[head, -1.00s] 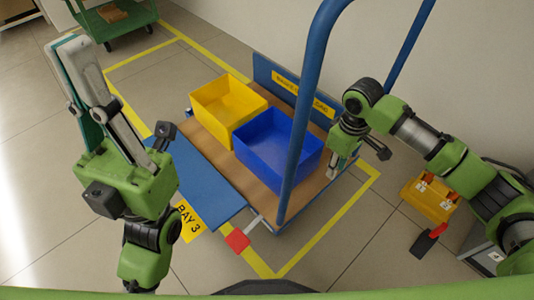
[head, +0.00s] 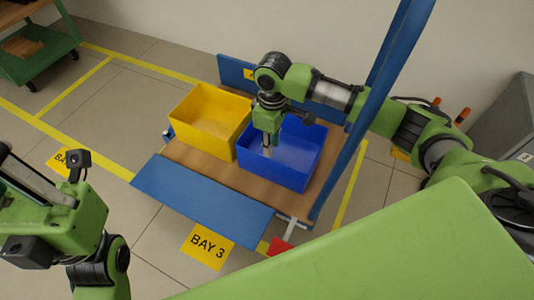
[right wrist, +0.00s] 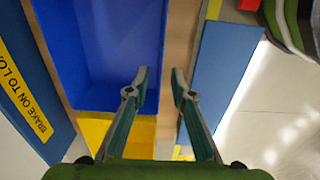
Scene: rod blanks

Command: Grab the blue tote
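The blue tote (head: 296,151) is an open, empty-looking box on the cart's brown deck, right of the yellow tote (head: 207,122) in the head view. My right gripper (head: 267,152) points down over the blue tote's front side, towards its left end. In the right wrist view the right gripper (right wrist: 160,74) is open, its fingers apart with nothing held. There the blue tote (right wrist: 108,50) lies up and left, its long edge running towards the gap between the fingertips. Contact is not clear. My left gripper (head: 30,185) is at the left edge, fingers partly cut off.
The cart has a brown deck (head: 200,160), a blue front flap (head: 200,205), a blue back panel (head: 235,72) and a tall blue handle post (head: 385,80) at right. A green trolley (head: 38,55) stands back left. Yellow-lined floor is open at left.

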